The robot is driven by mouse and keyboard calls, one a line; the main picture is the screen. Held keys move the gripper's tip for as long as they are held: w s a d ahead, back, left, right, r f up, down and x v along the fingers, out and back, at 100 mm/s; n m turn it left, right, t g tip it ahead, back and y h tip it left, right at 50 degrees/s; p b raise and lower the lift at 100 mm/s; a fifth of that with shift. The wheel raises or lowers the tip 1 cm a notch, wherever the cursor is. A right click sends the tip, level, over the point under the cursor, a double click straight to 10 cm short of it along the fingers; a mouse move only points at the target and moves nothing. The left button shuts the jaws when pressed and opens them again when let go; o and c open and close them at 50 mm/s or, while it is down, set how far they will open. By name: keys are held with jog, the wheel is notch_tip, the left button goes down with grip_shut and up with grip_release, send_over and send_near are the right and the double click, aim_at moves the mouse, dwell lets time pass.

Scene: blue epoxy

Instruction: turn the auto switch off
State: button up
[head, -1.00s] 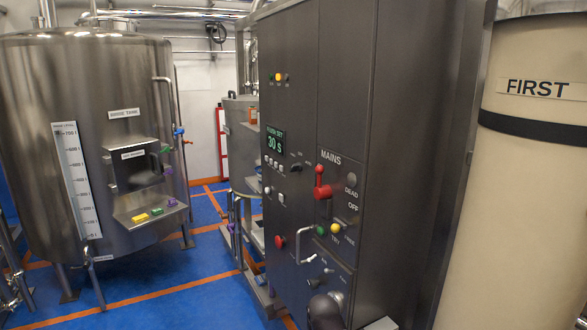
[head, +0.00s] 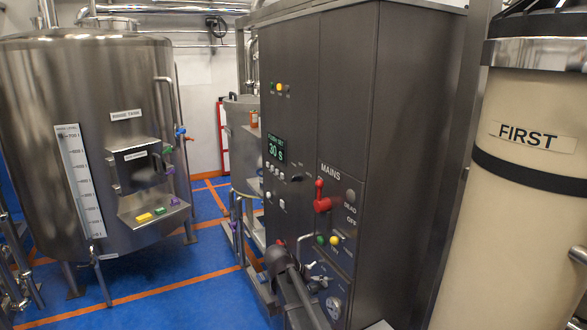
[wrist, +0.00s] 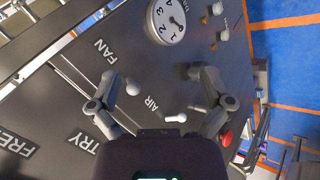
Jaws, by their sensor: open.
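The dark control cabinet (head: 345,100) stands at the centre of the head view. I cannot read a label for the auto switch in any view. In the wrist view, my gripper (wrist: 152,82) is open and empty over the panel. A white toggle (wrist: 133,87) shows between the fingers, near the left one. A second white toggle (wrist: 175,117) lies by the AIR label, towards the right finger. The FAN label (wrist: 104,50) is left of the fingers. In the head view, my dark arm covers the lower front of the cabinet.
A numbered dial (wrist: 168,20) and small knobs (wrist: 224,35) sit beyond the fingers. A red button (wrist: 225,138) is near the right finger. The red MAINS lever (head: 321,197) is higher on the cabinet. A steel tank (head: 90,90) stands left and a cream FIRST vessel (head: 525,230) right.

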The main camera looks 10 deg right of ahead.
jog(key=w+a+r+m+t+h+p, duration=0.1)
jog(key=w+a+r+h+p, duration=0.2)
jog(key=w+r, duration=0.5)
jog(key=w+a+r+m+t+h+p, duration=0.1)
jog(key=w+a+r+h+p, duration=0.2)
jog(key=w+r, duration=0.45)
jog(key=m+t+h+p, duration=0.1)
jog(key=t+h+p, duration=0.2)
jog(key=h+p, duration=0.1)
send_near(292, 178)
jog(key=a, duration=0.3)
jog(key=shift+s+d+r, duration=0.15)
jog(key=shift+s+d, duration=0.05)
jog(key=shift+s, duration=0.05)
jog(key=shift+d, duration=0.1)
jog(key=x, duration=1.3)
jog(key=shift+d+f, duration=0.35)
jog(key=c, duration=1.1)
